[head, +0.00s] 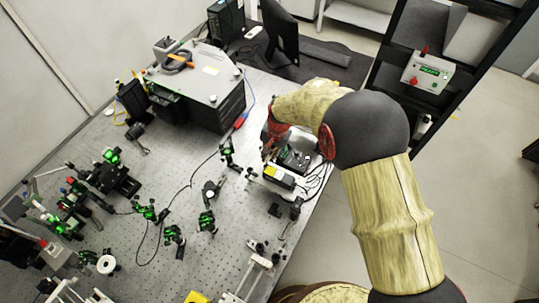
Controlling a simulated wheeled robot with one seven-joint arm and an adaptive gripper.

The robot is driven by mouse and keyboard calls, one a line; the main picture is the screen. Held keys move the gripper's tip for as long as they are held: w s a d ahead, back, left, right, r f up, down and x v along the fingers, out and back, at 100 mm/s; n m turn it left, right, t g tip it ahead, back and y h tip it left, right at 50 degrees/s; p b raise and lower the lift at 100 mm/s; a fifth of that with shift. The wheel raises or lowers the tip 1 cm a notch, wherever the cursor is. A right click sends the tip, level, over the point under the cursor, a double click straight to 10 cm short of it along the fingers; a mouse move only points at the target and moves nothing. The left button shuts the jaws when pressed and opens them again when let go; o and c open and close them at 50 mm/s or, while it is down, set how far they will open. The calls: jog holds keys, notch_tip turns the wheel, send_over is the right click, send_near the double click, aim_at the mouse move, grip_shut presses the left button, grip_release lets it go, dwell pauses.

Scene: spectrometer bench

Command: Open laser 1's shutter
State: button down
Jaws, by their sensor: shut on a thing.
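A small white and black box with a yellow label (279,177), which looks like a laser unit, stands near the right edge of the optical table. No number can be read on it, so I cannot tell if it is laser 1. My arm reaches in from the lower right and bends down over the table. My gripper (268,151) is at the far left side of this box, small and partly hidden by my wrist. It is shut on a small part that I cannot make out. The shutter itself cannot be told apart, nor whether it is open or closed.
The perforated optical table (190,165) carries several green-lit optic mounts (207,222) at left and centre. A control box with a green display (427,72) is on the rack at right. Cables run beside the laser-like box.

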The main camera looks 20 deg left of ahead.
jog(key=shift+w+d+f+g, duration=0.1)
jog(key=shift+w+f+g, duration=0.15)
jog(key=shift+g, duration=0.25)
jog(key=shift+w+f+g+b, duration=0.1)
jog(key=shift+g+b, duration=0.35)
jog(key=shift+g, duration=0.15)
jog(key=c, duration=2)
grip_release()
jog(key=shift+o, duration=0.2)
jog(key=v, duration=1.2)
jog(key=shift+w, duration=0.1)
